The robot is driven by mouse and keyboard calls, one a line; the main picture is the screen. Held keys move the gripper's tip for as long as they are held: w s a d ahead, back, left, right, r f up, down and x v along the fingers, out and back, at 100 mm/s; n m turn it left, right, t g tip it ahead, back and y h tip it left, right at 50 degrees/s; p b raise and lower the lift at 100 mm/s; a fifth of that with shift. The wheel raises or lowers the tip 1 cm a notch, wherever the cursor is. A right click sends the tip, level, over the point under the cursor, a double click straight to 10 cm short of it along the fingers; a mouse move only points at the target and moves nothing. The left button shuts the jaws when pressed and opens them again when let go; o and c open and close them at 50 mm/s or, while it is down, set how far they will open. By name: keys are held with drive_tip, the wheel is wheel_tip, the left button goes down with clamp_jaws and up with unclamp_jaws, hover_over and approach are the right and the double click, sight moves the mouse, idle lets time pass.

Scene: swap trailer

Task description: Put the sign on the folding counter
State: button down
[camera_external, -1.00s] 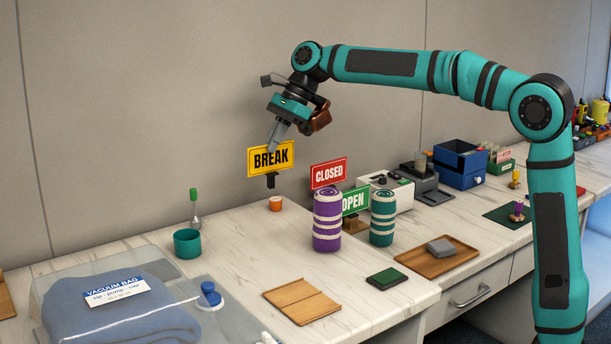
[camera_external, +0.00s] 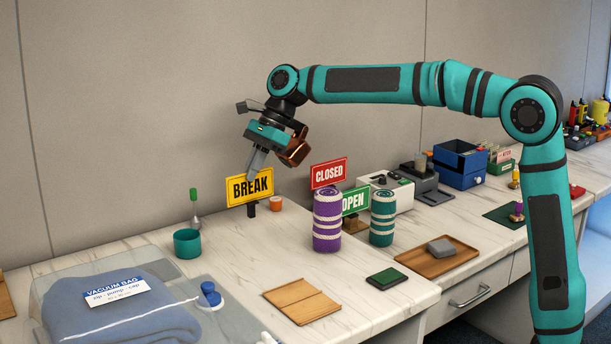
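The yellow BREAK sign (camera_external: 250,188) hangs upright from my gripper (camera_external: 256,166), which is shut on its top edge. A short dark stem (camera_external: 251,209) shows below the sign, low over the back of the white marble-look counter (camera_external: 245,263). I cannot tell whether the stem touches the surface. A red CLOSED sign (camera_external: 329,173) and a green OPEN sign (camera_external: 354,201) stand to the right, partly behind two rolled towels.
A purple striped roll (camera_external: 327,222) and a teal striped roll (camera_external: 382,218) stand right of the sign. A small orange object (camera_external: 276,203) is close behind the stem. A teal cup (camera_external: 187,243) stands to the left. The counter's middle is clear.

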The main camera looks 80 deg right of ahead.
sight(245, 202)
drive_tip(key=shift+f, duration=2.2)
drive_tip(key=c, duration=1.6)
unclamp_jaws()
drive_tip(key=v, duration=1.2)
